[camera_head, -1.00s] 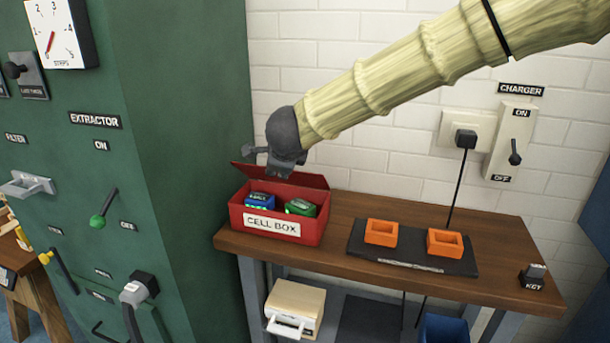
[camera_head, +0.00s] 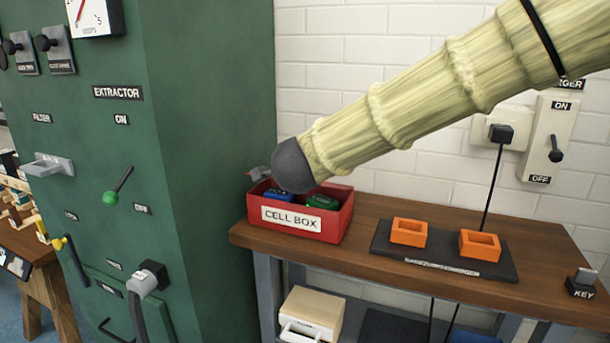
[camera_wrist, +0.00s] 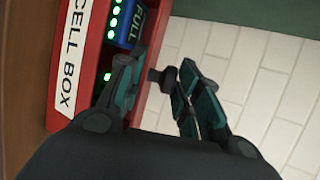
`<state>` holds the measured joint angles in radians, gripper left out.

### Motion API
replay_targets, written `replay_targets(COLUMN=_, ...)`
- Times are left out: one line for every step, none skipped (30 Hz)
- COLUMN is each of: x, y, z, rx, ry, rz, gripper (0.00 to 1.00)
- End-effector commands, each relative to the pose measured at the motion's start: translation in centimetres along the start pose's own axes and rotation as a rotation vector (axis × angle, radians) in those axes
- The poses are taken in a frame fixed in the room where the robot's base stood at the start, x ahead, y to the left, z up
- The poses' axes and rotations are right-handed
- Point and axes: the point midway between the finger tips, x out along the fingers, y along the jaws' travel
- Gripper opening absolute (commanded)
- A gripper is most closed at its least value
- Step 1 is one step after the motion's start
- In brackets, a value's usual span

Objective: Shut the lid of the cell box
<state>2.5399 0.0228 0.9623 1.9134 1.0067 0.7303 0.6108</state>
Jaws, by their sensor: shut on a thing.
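The red cell box (camera_head: 333,230) stands at the left end of the wooden bench, its white label facing front. A blue cell (camera_head: 279,195) and a green cell (camera_head: 322,202) lie inside; the blue one, marked FULL, also shows in the wrist view (camera_wrist: 126,22). My gripper (camera_head: 262,178) is low over the back left of the box and mostly hidden behind my wrist. In the wrist view, my fingers (camera_wrist: 157,74) close around a small dark knob (camera_wrist: 164,76) at the box's red back edge, apparently the lid's. The lid's panel is mostly hidden; the cells remain uncovered.
The wooden bench (camera_head: 375,208) carries a black mat with two orange holders (camera_head: 409,232) right of the box, and a key block (camera_head: 583,283) at its right end. The green extractor cabinet (camera_head: 215,120) rises close on the left. A white brick wall stands behind.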

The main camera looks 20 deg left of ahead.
Motion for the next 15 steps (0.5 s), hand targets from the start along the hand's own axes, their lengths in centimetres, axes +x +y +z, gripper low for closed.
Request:
replay_targets(x=0.2, y=1.1, z=0.1, rx=0.001, ry=-0.003, rz=0.012, gripper=0.0)
replay_targets(x=0.2, y=1.2, z=0.2, rx=0.0, ry=-0.004, rz=0.012, gripper=0.0)
replay_targets(x=0.2, y=1.4, z=0.2, rx=0.0, ry=-0.004, rz=0.013, gripper=0.0)
replay_targets(x=0.2, y=1.5, z=0.3, rx=0.0, ry=-0.005, rz=0.013, gripper=0.0)
replay_targets(x=0.2, y=1.6, z=0.3, rx=0.0, ry=-0.005, rz=0.014, gripper=0.0)
replay_targets(x=0.3, y=1.7, z=0.3, rx=0.0, ry=-0.006, rz=0.014, gripper=0.0)
replay_targets(x=0.3, y=1.8, z=0.3, rx=0.0, ry=-0.006, rz=0.015, gripper=0.0)
replay_targets(x=0.3, y=1.9, z=0.4, rx=0.0, ry=-0.006, rz=0.015, gripper=0.0)
replay_targets(x=0.3, y=2.0, z=0.4, rx=0.0, ry=-0.006, rz=0.015, gripper=0.0)
replay_targets(x=0.3, y=2.0, z=0.4, rx=0.0, ry=-0.006, rz=0.015, gripper=0.0)
replay_targets(x=0.3, y=2.0, z=0.4, rx=0.0, ry=-0.006, rz=0.016, gripper=0.0)
replay_targets(x=0.3, y=2.1, z=0.4, rx=0.0, ry=-0.006, rz=0.016, gripper=0.0)
replay_targets(x=0.3, y=2.1, z=0.4, rx=0.0, ry=-0.006, rz=0.016, gripper=0.0)
replay_targets(x=0.3, y=2.1, z=0.3, rx=0.0, ry=-0.005, rz=0.016, gripper=0.0)
replay_targets(x=0.3, y=2.1, z=0.3, rx=0.0, ry=-0.005, rz=0.016, gripper=0.0)
